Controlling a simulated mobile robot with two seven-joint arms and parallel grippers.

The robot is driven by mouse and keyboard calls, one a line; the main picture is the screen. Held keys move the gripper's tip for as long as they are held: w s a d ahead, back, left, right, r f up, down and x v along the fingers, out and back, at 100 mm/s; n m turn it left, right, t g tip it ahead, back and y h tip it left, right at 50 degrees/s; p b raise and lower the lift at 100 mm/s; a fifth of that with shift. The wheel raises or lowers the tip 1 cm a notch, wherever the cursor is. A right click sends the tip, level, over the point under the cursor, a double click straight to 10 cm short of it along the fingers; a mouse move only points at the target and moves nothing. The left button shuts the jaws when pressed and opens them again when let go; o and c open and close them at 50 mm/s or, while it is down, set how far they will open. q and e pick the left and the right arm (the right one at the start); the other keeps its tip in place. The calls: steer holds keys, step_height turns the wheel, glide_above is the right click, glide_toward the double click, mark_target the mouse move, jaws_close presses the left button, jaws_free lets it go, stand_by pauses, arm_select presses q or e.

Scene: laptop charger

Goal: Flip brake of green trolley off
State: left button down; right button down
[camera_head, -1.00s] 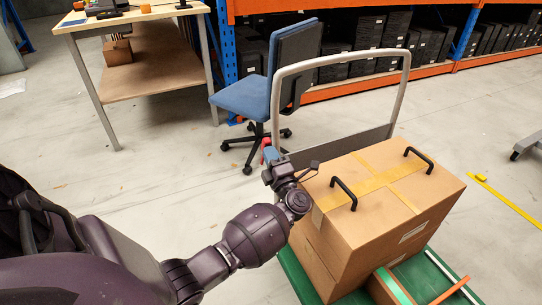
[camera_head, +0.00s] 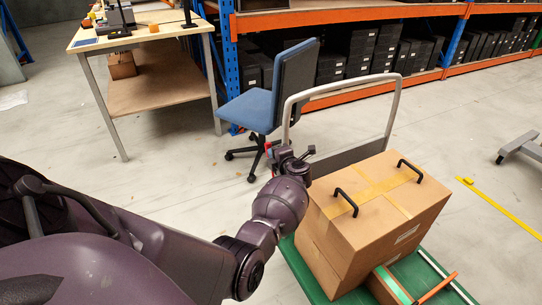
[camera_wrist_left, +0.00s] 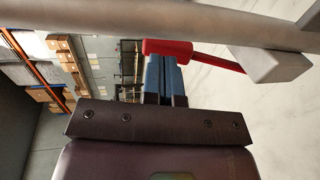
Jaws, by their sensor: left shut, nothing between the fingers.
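The green trolley (camera_head: 309,271) stands at lower right, with a grey push handle (camera_head: 345,83) and a cardboard box (camera_head: 375,215) on its deck. Its red brake lever (camera_wrist_left: 168,47) lies across the tips of my left gripper (camera_wrist_left: 164,76) in the left wrist view, next to a grey tube. The blue fingers are shut with nothing between them; I cannot tell whether they touch the lever. In the head view a small red part (camera_head: 268,147) shows just left of the handle's base, and my left wrist hides the fingers. My right gripper is not in view.
A blue office chair (camera_head: 250,108) stands just behind the trolley handle. A wooden workbench (camera_head: 150,25) is at upper left, and orange-beamed shelving (camera_head: 330,100) runs along the back.

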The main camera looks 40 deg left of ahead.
arm_select(q)
steer(key=shift+w+a+f+h, duration=0.1)
steer(key=shift+w+a+h, duration=0.25)
steer(key=shift+a, duration=0.55)
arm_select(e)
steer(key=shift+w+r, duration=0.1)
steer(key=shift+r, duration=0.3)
arm_select(q)
steer(key=shift+a+r, duration=0.15)
steer(key=shift+r, duration=0.05)
steer(key=shift+p, duration=0.35)
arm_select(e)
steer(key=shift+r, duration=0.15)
